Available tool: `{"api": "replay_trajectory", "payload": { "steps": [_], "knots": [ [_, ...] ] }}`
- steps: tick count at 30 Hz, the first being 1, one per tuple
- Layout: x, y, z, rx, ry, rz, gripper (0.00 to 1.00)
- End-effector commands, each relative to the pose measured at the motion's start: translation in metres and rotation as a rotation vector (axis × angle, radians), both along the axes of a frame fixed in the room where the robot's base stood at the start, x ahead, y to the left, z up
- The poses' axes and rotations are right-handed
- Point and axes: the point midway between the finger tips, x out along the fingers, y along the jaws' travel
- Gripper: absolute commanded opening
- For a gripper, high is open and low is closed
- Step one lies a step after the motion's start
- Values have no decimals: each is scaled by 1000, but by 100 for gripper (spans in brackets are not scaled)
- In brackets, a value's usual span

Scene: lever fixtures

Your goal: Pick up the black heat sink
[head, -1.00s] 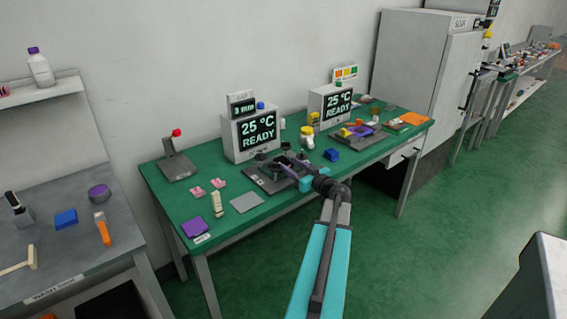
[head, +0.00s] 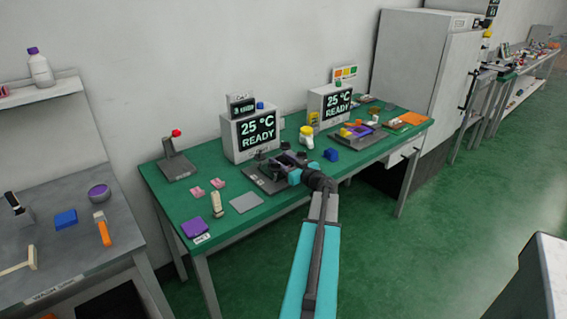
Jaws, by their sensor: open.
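My gripper (head: 279,162) is over the green bench, above a dark fixture plate (head: 262,184) in front of the left display unit. Its jaws are open. Small dark parts sit at the plate around the fingers, one of them a dark piece (head: 260,155) just left of the fingers. I cannot tell which of these is the black heat sink, as the gripper and wrist cover part of the plate.
Two display units reading 25 °C READY (head: 250,138) stand at the back of the green bench (head: 190,205). A red-tipped lever fixture (head: 177,158) is at left, a blue block (head: 331,155) and yellow-capped bottle (head: 306,137) at right. A grey plate (head: 246,203) lies in front.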

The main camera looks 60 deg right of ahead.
Motion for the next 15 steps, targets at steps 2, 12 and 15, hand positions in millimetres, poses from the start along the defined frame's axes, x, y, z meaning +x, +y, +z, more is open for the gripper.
{"api": "replay_trajectory", "payload": {
  "steps": [2, 12, 15],
  "knots": [
    [0, 0, 0, 0, 0, 0, 44],
    [0, 1, 0, 0, 0, 1, 30],
    [0, 1, 0, 0, 0, 1, 13]
  ]
}}
